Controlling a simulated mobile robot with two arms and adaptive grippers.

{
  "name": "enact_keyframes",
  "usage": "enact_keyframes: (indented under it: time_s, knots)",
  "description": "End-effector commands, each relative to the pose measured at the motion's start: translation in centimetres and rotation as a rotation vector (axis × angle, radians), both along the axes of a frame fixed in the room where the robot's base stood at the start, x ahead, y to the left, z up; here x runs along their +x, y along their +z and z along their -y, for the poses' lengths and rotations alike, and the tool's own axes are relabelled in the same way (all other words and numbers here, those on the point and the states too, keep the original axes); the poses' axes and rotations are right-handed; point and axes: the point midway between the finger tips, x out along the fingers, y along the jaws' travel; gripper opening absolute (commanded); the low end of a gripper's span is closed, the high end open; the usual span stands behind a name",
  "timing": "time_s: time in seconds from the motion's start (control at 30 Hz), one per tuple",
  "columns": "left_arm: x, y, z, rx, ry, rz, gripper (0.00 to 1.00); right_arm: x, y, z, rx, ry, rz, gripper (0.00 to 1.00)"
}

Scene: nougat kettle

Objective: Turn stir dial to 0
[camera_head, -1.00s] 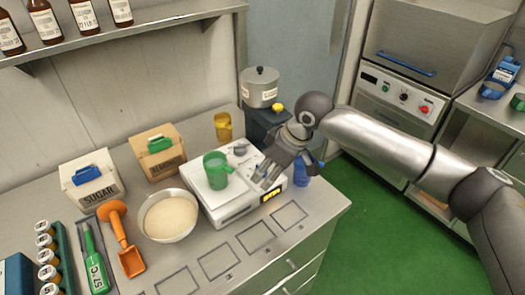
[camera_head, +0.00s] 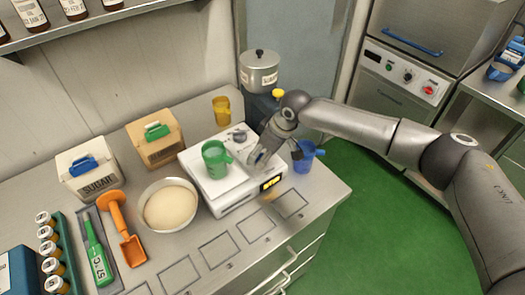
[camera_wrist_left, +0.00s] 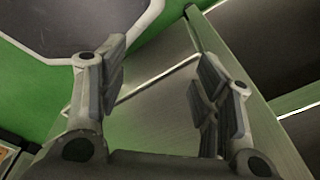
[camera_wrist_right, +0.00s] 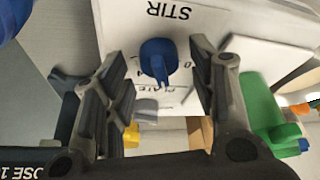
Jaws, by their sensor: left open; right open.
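My right gripper (camera_wrist_right: 152,68) is open, with one finger on each side of the dial; contact is not clear. In the head view the right gripper (camera_head: 262,157) is over the right part of the unit and hides the dial. My left gripper (camera_wrist_left: 158,65) is open and empty, seen only in its wrist view. The dial's setting is not readable.
A green mug (camera_head: 215,160) sits on the unit's top, left of my right gripper. A blue cup (camera_head: 304,158) stands close on its right. A bowl (camera_head: 168,205) is to the left, and a pot (camera_head: 260,72) behind. The front counter strip is mostly clear.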

Motion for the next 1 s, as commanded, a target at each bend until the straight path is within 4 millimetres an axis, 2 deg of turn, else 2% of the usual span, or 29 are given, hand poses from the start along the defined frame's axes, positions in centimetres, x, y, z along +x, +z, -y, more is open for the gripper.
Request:
enact_keyframes:
  time_s: [0.03, 0.13, 0.37, 0.5, 0.7, 1.0]
  knots:
    - [0.8, 0.2, 0.1, -0.002, 0.0, 0.012, 0.59, 0.1, -0.2, 0.0, -0.001, -0.001, -0.001, 0.53]
    - [1.0, 0.2, 0.1, -0.001, 0.0, 0.016, 0.59, 0.1, -0.5, -0.1, -0.001, -0.001, 0.0, 0.53]
    - [-0.6, 0.0, 0.0, 0.001, 0.0, -0.01, 0.59, 0.1, -0.5, -0.1, 0.0, -0.001, 0.0, 0.51]
    - [-1.4, 0.0, -0.1, 0.002, 0.0, -0.022, 0.59, 0.1, -0.5, -0.1, 0.0, -0.001, 0.0, 0.33]
    - [-1.4, 0.0, -0.1, 0.002, 0.0, -0.022, 0.59, 0.1, -0.4, -0.1, 0.0, -0.001, 0.0, 0.08]
    - [-0.8, -0.3, 0.0, 0.001, 0.0, -0.013, 0.59, 0.1, -0.6, -0.1, 0.001, 0.039, 0.0, 0.08]
